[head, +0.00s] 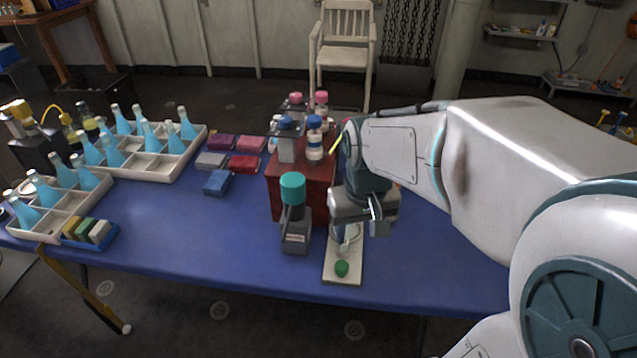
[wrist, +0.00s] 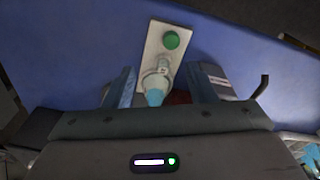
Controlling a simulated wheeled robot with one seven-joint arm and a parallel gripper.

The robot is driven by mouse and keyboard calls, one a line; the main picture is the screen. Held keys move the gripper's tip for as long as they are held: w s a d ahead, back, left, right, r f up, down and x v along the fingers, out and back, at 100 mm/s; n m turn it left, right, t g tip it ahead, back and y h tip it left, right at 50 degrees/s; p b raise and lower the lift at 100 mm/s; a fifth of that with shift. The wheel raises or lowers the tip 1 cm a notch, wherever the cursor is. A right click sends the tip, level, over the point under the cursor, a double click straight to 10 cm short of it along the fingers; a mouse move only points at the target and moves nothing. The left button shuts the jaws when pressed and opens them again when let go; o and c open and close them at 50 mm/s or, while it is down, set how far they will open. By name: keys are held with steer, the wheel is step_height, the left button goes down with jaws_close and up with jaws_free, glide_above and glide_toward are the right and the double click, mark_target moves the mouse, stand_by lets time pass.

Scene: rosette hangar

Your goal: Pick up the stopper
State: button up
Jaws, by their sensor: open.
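The green stopper (head: 341,268) lies near the front end of a narrow pale tray (head: 330,276) at the table's front edge. The stopper also shows as a green disc in the wrist view (wrist: 171,40), on the tray's pale surface (wrist: 152,38). A small flask with a whitish upper part and blue lower part (wrist: 157,82) is on the same tray, behind the stopper. My gripper (head: 352,222) is open and points down above the tray. In the wrist view the flask shows between its fingers, and the stopper is beyond the fingertips. Contact with the flask cannot be told.
A teal-capped grey device (head: 295,225) stands just left of the tray. A dark red box (head: 287,190) with several bottles on top is behind. White racks (head: 150,165) of blue flasks are at left.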

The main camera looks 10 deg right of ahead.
step_height(320, 180, up, 2)
steer(key=g+p, duration=0.1)
steer(key=p, duration=0.2)
glide_above(344, 248)
steer(key=w, duration=0.1)
steer(key=shift+n, duration=0.3)
step_height(344, 248, down, 9)
steer(key=shift+w+r+b, duration=0.1)
steer(key=shift+w+b, duration=0.05)
steer(key=shift+b, duration=0.4)
steer(key=f, duration=0.5)
steer(key=shift+d+f, duration=0.1)
steer(key=shift+d, duration=0.1)
steer(key=c, duration=1.1)
